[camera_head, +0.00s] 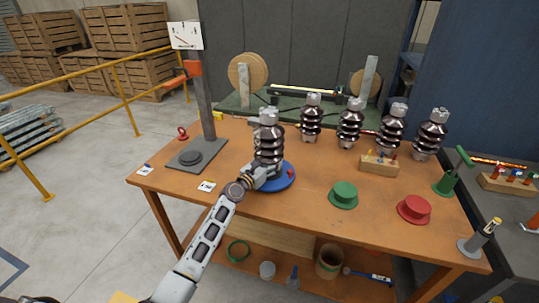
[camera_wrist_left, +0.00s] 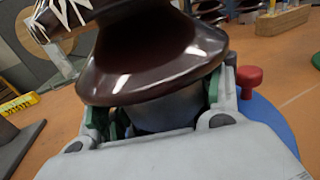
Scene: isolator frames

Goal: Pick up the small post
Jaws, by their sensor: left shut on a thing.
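A dark brown ribbed post (camera_head: 270,147) with a grey metal cap stands upright at the blue round base (camera_head: 284,182) near the table's middle. My left gripper (camera_head: 263,172) is at the post's lower end. In the left wrist view, the gripper's fingers (camera_wrist_left: 165,108) are shut around the grey foot of the post, under its wide glossy brown skirt (camera_wrist_left: 155,62). A red knob (camera_wrist_left: 249,80) rises from the blue base (camera_wrist_left: 268,122) beside the right finger. I cannot tell whether the foot touches the base. My right gripper is not in view.
Several similar posts (camera_head: 349,128) stand behind to the right. A grey stand with a dial (camera_head: 205,110) is at left. Green (camera_head: 343,195) and red (camera_head: 414,209) flanged pieces lie at front right. A wooden block (camera_head: 379,166) is behind them. The front left of the table is mostly clear.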

